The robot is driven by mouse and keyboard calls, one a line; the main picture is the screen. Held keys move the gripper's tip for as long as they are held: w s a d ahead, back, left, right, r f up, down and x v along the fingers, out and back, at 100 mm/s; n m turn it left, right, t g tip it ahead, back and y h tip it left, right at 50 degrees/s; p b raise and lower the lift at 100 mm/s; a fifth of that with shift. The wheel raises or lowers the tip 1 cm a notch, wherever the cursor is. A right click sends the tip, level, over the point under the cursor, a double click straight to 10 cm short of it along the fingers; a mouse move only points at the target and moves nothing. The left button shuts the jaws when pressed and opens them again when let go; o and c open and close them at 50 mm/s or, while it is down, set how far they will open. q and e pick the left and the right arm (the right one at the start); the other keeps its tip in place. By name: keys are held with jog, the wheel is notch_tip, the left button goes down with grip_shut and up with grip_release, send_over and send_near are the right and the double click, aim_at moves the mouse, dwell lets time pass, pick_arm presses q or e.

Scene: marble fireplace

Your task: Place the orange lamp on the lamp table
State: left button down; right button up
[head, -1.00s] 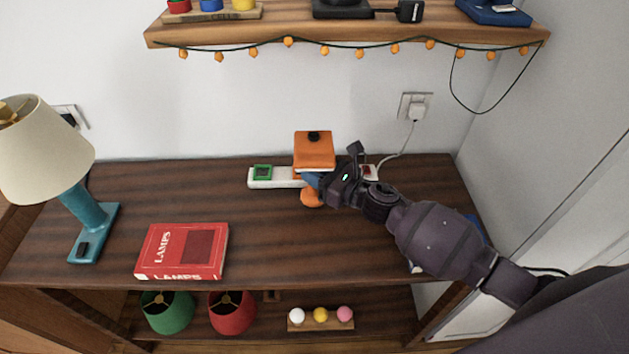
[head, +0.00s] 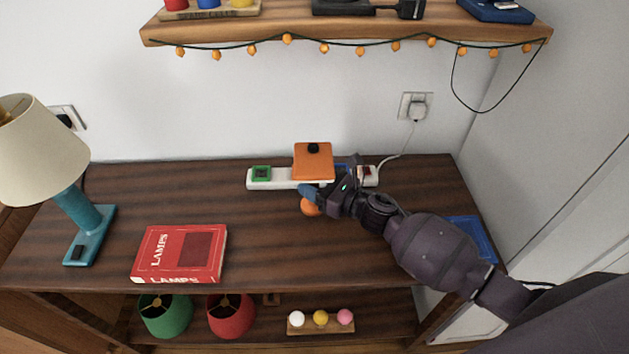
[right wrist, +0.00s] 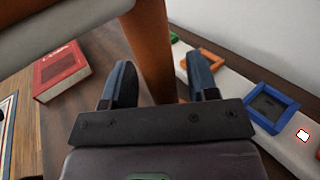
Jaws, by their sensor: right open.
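The orange lamp (head: 313,160) stands on the dark wooden table top (head: 250,225), in front of the white power strip. The fingers are open, one on each side of the stem. I cannot tell whether either finger touches the stem. My left gripper is not in view.
The white power strip (head: 280,181) with coloured sockets lies behind the lamp. A teal lamp (head: 80,215) and red book (head: 180,253) are on the left. A blue object (head: 472,237) lies at right, beside my arm. A shelf (head: 345,32) with orange lights hangs above.

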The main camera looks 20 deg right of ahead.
jog(key=shift+r, duration=0.2)
jog(key=v, duration=1.2)
